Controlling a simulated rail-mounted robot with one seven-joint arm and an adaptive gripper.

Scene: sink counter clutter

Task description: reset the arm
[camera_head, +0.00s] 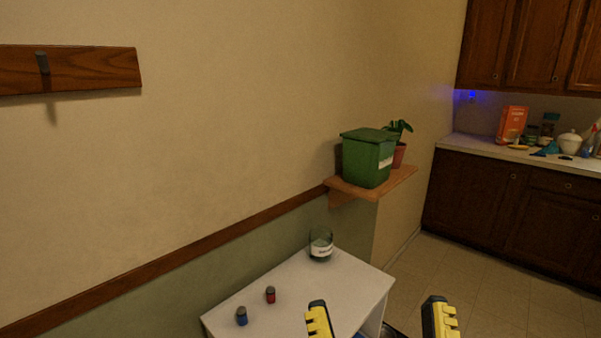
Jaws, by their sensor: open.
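My gripper (380,319) shows at the bottom edge of the head view, to the right of centre. Its two yellow and black fingers stand wide apart, with nothing seen between them. The left finger overlaps the front part of a white table in the picture; the right finger is over the floor beyond the table's right side. The rest of my arm is out of view.
The white table (299,292) holds a labelled glass jar (321,245), a red item (270,295) and a blue item (241,316). A wall shelf (345,189) carries a green bin (366,160) and a potted plant (399,150). A cluttered counter (480,150) stands at right. Floor between is clear.

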